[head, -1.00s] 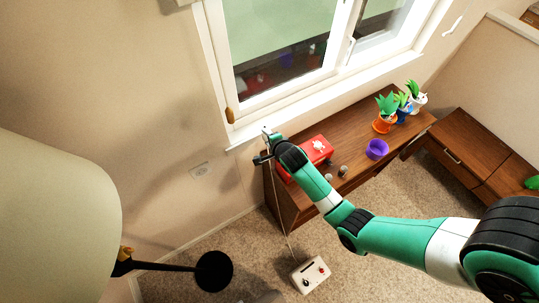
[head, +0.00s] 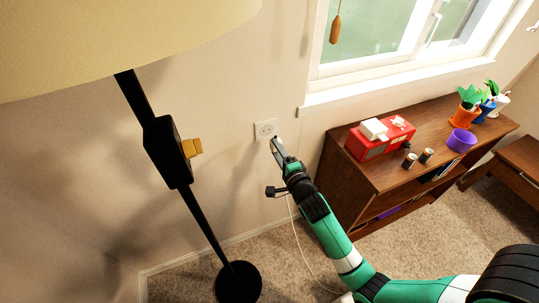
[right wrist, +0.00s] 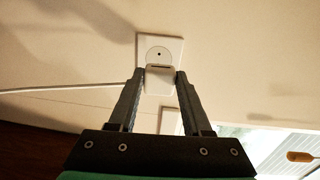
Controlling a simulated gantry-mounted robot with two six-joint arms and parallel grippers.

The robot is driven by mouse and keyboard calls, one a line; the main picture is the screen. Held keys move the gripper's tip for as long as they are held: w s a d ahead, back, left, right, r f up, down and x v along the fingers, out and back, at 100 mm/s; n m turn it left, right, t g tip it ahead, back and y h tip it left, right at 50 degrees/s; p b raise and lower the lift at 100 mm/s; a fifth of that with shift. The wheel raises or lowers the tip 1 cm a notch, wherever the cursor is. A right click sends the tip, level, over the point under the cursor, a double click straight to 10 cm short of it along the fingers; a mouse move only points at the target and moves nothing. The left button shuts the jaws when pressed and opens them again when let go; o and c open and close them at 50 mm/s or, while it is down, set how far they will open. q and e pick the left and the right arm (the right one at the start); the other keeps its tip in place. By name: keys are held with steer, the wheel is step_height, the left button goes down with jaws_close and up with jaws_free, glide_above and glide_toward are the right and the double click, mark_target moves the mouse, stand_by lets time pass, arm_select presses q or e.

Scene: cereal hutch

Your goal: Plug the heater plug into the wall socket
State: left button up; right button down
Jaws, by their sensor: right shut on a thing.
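The white wall socket (head: 265,129) is on the wall left of the window; in the right wrist view its square plate and round face (right wrist: 160,46) are straight ahead. My right gripper (head: 276,145) is just below and right of the socket. In the right wrist view its fingers (right wrist: 160,76) are shut on the white heater plug (right wrist: 159,82), which overlaps the lower part of the plate. I cannot tell whether plug and socket touch. The white cord (head: 298,232) hangs down toward the floor. The heater is mostly hidden behind my right arm. My left gripper is not in view.
A black floor lamp (head: 170,150) with a cream shade stands left of the socket. The wall around the socket is bare.

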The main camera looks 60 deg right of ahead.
steer(key=shift+w+d+f+h, duration=0.3)
steer(key=shift+d+f+h, duration=0.1)
steer(key=shift+d+f, duration=0.1)
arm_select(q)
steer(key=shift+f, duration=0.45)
arm_select(e)
steer(key=shift+x, duration=2.05)
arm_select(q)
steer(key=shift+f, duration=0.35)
arm_select(e)
steer(key=shift+w+a, duration=0.1)
steer(key=shift+a, duration=0.05)
arm_select(q)
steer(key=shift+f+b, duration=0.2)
steer(key=shift+b, duration=0.2)
arm_select(e)
steer(key=shift+w, duration=0.15)
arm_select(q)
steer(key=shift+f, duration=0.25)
arm_select(e)
steer(key=shift+w+d, duration=0.25)
steer(key=shift+d, duration=0.1)
arm_select(q)
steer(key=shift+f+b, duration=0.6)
steer(key=shift+b, duration=0.2)
